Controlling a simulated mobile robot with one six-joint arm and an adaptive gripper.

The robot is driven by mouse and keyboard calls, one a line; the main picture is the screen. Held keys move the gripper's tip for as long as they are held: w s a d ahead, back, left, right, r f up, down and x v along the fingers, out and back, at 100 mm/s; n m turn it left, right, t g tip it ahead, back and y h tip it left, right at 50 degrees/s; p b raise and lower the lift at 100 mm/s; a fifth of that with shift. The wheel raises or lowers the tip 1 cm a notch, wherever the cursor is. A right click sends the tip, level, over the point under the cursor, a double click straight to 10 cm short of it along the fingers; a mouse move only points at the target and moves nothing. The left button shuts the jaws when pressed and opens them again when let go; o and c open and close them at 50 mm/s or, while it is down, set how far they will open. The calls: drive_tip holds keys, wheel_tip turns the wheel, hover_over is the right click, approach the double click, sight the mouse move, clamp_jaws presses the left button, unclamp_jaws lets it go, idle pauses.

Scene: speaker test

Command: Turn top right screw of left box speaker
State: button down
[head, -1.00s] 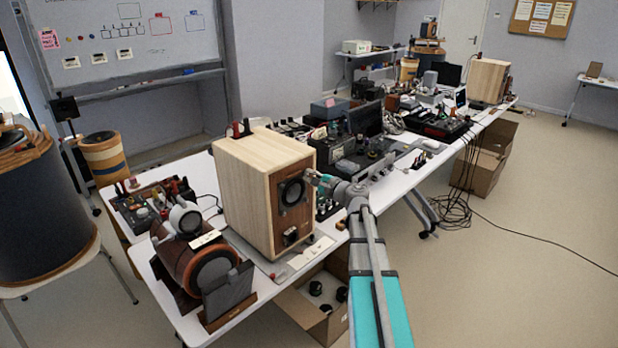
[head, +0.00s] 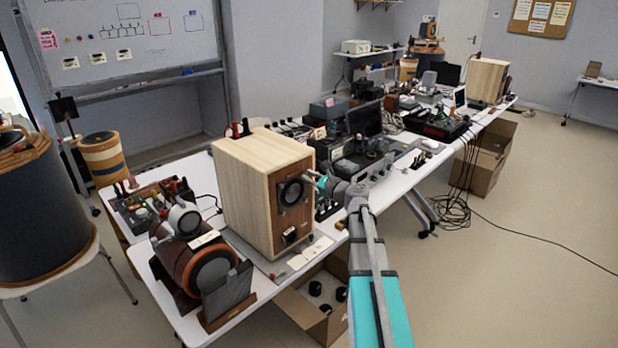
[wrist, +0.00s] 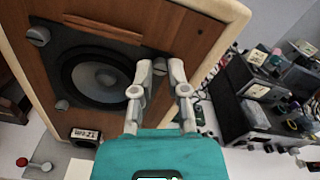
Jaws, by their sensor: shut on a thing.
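The left box speaker (head: 245,195) is a pale wooden box with a brown front, standing on the near table. Its round dark driver (wrist: 100,78) sits in a square black plate. In the head view my gripper (head: 312,178) reaches the speaker's front from the right.
An open cardboard box (head: 318,308) is under the table. The second box speaker (head: 486,82) stands at the far end.

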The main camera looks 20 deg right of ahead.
drive_tip(key=shift+s, duration=0.1)
drive_tip(key=c, duration=0.6)
unclamp_jaws()
drive_tip(key=shift+c, duration=0.2)
drive_tip(key=v, duration=1.2)
